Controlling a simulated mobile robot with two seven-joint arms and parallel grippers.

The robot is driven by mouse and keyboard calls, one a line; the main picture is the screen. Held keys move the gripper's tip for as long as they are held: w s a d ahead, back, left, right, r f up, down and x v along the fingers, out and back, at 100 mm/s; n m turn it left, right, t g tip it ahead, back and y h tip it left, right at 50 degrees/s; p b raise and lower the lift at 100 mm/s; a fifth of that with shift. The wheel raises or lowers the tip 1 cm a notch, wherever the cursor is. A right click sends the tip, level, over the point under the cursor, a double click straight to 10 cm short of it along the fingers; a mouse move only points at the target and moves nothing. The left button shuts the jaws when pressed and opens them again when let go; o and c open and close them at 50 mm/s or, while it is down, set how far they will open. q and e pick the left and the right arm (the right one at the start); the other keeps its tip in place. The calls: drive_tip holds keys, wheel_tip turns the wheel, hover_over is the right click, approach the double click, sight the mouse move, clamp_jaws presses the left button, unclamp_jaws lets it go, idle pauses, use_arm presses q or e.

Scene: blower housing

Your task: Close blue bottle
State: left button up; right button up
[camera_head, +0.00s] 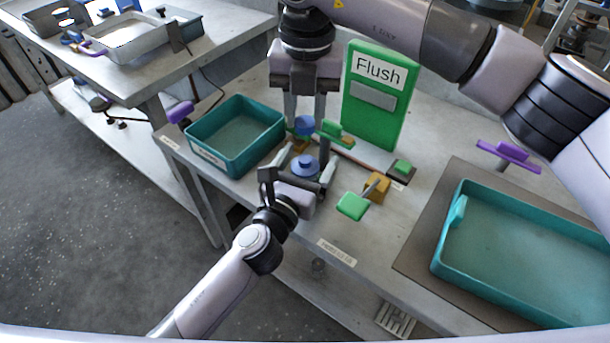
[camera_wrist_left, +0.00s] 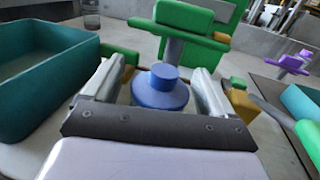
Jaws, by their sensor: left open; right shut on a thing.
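A blue round piece with a smaller knob on top (camera_head: 305,167) stands on the bench; it also shows in the left wrist view (camera_wrist_left: 160,88). My left gripper (camera_head: 303,172) is open, with its fingers on either side of this piece and apparent gaps beside it. No bottle shape can be made out. My right gripper (camera_head: 305,116) comes down from above, with its fingers on either side of a second blue piece (camera_head: 304,125) behind the first. It appears shut on that piece, whose lower part is partly hidden.
Close to the right gripper is a green handle (camera_head: 336,132), also in the wrist view (camera_wrist_left: 184,17). A green "Flush" panel (camera_head: 377,120) stands behind. Teal bins stand left (camera_head: 193,147) and right (camera_head: 447,250). A yellow block (camera_head: 378,184) and green lever (camera_head: 353,206) are just right.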

use_arm(q)
drive_tip(key=shift+w+d, duration=0.1)
drive_tip(key=shift+w, duration=0.15)
drive_tip(key=shift+c, duration=0.4)
drive_tip(key=c, duration=1.4)
drive_tip(key=shift+c, duration=0.2)
use_arm(e)
hover_over(305, 158)
drive_tip(key=shift+f, duration=2.5)
drive_tip(key=shift+f, duration=0.9)
drive_tip(key=shift+f, duration=0.6)
